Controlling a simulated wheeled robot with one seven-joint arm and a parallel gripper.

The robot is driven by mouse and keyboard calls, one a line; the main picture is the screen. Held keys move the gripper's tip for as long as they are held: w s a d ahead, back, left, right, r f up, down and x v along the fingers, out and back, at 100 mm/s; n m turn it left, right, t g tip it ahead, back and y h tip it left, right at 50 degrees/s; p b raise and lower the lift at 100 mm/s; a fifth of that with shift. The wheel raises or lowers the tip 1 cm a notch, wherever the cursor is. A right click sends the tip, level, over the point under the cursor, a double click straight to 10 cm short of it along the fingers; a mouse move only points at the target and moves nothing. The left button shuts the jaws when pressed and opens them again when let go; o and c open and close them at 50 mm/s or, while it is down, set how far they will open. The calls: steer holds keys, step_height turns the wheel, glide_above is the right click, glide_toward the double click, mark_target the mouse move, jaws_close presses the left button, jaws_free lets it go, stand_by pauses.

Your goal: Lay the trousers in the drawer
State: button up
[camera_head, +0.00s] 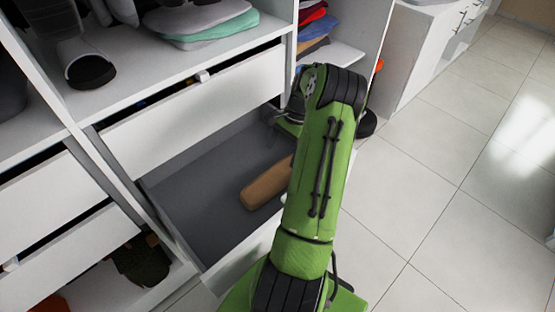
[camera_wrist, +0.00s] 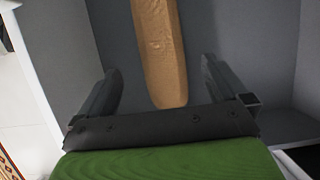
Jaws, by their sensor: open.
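The trousers (camera_head: 265,187), a folded tan-brown roll, lie on the grey floor of the open lower drawer (camera_head: 185,200). My green arm hides their right end in the head view. In the wrist view the trousers (camera_wrist: 160,50) run lengthwise in front of my gripper (camera_wrist: 163,88). Its two dark fingers are spread wide, one on each side of the trousers' near end, with clear gaps. I cannot tell the exact height of the fingers above the drawer floor. My gripper is mostly hidden behind my arm in the head view.
A second drawer (camera_head: 200,110) above is slightly open. Another folded pile (camera_head: 312,28) sits in the right compartment. The tiled floor (camera_head: 430,190) at right is clear.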

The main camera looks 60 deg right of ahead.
steer(key=w+a+r+n+h, duration=0.2)
steer(key=a+r+n, duration=0.3)
steer(key=a+r, duration=0.45)
steer(key=w+a+r+n+h, duration=0.3)
steer(key=a+r+n, duration=0.3)
steer(key=a+r, duration=0.4)
steer(key=s+a+r+n+t, duration=0.2)
steer(key=s+a+n+t, duration=0.2)
steer(key=s+a+n, duration=0.5)
steer(key=s+a, duration=0.3)
steer(key=a, duration=0.3)
steer(key=shift+s+a+r+n+t+y, duration=0.15)
steer(key=shift+s+a+n+t+y, duration=0.15)
steer(key=shift+s+y, duration=0.1)
steer(key=shift+s, duration=0.1)
